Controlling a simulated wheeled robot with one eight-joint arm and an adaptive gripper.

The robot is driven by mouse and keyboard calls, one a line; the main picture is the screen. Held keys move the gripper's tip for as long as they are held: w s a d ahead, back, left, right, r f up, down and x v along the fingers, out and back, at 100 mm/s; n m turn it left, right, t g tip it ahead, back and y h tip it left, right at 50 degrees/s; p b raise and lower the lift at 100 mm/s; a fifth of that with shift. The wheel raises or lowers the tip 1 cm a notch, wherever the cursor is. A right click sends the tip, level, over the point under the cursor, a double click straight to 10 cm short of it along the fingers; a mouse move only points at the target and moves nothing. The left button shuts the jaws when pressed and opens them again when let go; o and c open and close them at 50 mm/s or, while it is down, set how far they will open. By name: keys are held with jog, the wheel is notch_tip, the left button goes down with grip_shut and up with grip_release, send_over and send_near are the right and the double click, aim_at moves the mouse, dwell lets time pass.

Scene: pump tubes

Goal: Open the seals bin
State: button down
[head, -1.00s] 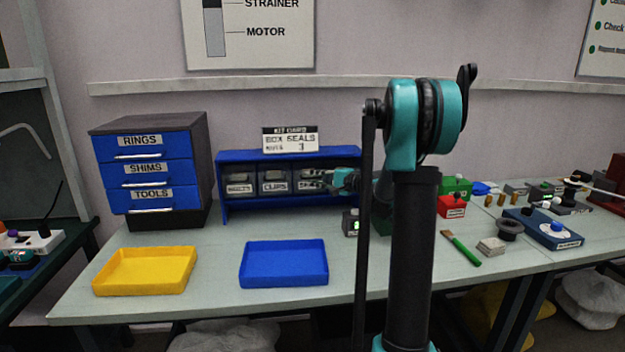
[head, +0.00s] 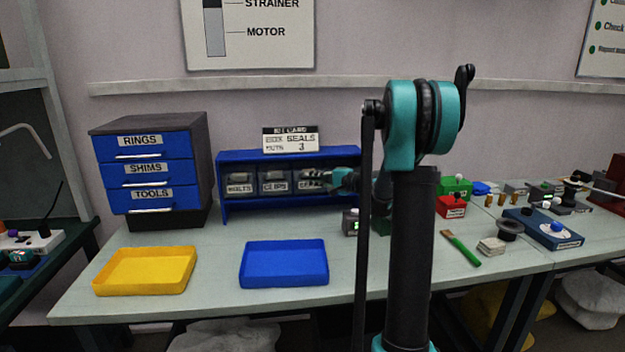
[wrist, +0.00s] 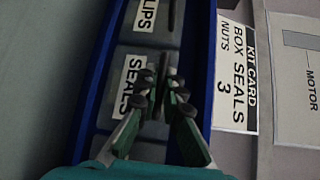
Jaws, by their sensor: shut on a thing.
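The seals bin (wrist: 118,97) is a grey bin with a white SEALS label, in the blue rack (head: 228,190) on the table. In the head view it is the right one of the labelled bins, and my gripper covers part of its front. My gripper (wrist: 160,85) lies in front of this bin in the wrist view, its fingers shut close together at the bin's front beside the label. It also shows in the head view (head: 328,178), reaching in from the right. The bin appears closed.
The clips bin (head: 274,183) and bolts bin (head: 239,184) sit to the left in the rack. A kit card (head: 291,140) stands on top, reading BOX SEALS 3. A blue tray (head: 284,283) and a yellow tray (head: 145,290) lie in front. A small grey device (head: 350,223) stands near my arm.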

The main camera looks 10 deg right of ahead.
jog(key=shift+s+f, duration=0.1)
jog(key=shift+s+f+n+t+y, duration=0.35)
jog(key=shift+s+f+n+t, duration=0.15)
jog(key=shift+s+f, duration=0.6)
jog(key=shift+s+f+n+t+y, duration=0.45)
jog(key=shift+s+f, duration=0.3)
jog(key=shift+f, duration=0.7)
jog(key=c, duration=1.9)
grip_release()
jog(key=shift+s, duration=0.1)
